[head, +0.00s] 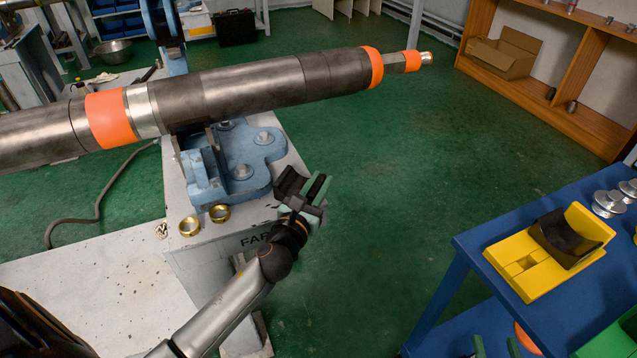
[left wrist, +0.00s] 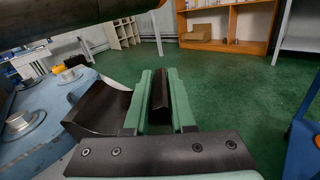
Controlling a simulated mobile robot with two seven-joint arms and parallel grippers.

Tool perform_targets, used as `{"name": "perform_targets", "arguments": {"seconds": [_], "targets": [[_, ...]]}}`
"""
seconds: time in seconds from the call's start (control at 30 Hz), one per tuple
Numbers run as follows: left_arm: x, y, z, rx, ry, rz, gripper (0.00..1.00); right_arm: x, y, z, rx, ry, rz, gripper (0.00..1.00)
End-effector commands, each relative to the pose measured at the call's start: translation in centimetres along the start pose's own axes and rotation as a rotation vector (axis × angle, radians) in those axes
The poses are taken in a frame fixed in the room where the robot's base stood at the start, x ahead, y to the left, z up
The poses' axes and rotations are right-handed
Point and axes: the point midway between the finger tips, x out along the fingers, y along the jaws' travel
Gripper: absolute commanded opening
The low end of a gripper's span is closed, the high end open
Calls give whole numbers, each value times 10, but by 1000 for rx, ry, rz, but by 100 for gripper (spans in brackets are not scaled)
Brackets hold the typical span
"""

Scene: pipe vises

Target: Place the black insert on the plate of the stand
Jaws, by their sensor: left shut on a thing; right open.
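The black insert (head: 290,183) has a curved, trough-like face. My left gripper (head: 316,190) has green fingers and is shut on it, beside the right edge of the light pedestal. In the left wrist view the insert's curved part (left wrist: 97,112) shows left of the fingers, and a dark ridge (left wrist: 160,95) stands between them. The stand has a blue plate (head: 262,150) with round metal bosses, below the pipe and up-left of the insert; the insert is apart from it. My right gripper (head: 496,346) is open at the bottom edge, only its green fingertips showing.
A long steel pipe (head: 270,88) with orange bands crosses above the stand. Two brass rings (head: 205,219) sit on the pedestal. A blue table (head: 462,246) at right carries a yellow holder (head: 520,262) with another black piece (head: 562,238). Green floor between is clear.

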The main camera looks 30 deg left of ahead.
Motion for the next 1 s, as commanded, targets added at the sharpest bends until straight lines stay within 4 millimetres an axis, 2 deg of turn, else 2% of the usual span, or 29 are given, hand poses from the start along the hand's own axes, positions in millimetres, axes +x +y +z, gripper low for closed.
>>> {"name": "perform_targets", "arguments": {"seconds": [0.33, 0.37, 0.6, 1.0], "targets": [[0, 0, -2, 0, -1, 0, 0, 0, 1, -5, -7, 24, 2, 55], [0, 0, -2, -1, 0, 0, 26, 0, 1, -6, -8, 27, 2, 55], [0, 0, -2, 0, 0, 0, 53, 0, 1, -6, -8, 27, 2, 55], [0, 1, 1, 1, 0, 0, 53, 0, 0, -3, 0, 4, 0, 55]]}}
